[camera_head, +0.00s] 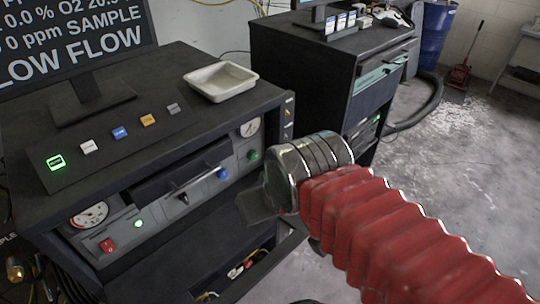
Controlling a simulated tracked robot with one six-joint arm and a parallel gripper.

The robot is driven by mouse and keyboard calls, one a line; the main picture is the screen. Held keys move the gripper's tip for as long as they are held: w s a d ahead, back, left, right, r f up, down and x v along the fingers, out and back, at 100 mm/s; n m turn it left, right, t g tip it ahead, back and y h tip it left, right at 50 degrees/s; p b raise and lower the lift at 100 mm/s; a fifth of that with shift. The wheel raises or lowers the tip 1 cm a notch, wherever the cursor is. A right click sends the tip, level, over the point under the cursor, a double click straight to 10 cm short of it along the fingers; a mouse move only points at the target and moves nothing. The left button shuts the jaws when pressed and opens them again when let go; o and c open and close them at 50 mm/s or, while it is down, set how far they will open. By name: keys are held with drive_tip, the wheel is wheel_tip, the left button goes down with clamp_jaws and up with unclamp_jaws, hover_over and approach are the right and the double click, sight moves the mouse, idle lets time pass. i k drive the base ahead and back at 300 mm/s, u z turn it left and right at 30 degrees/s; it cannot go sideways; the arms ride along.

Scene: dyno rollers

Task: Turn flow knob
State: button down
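The dark analyzer cabinet (225,105) stands at the left. Its front panel has a black knob (183,197), a blue knob (222,173) and a green knob (252,154) in a row. I cannot read which one is marked as flow. A round gauge (90,215) sits at the panel's left end and another (250,127) at its upper right.
The screen (75,50) reads "LOW FLOW". A white tray (221,82) and a strip of coloured buttons (120,133) are on the cabinet top. An open lower bay with cables (243,268) lies below the panel. A second dark cabinet (300,75) stands behind.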

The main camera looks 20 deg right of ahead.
sight(252, 154)
drive_tip(key=z, duration=0.3)
drive_tip(key=k, duration=0.5)
drive_tip(key=u, duration=1.4)
drive_tip(key=i, duration=0.2)
drive_tip(key=z, duration=0.1)
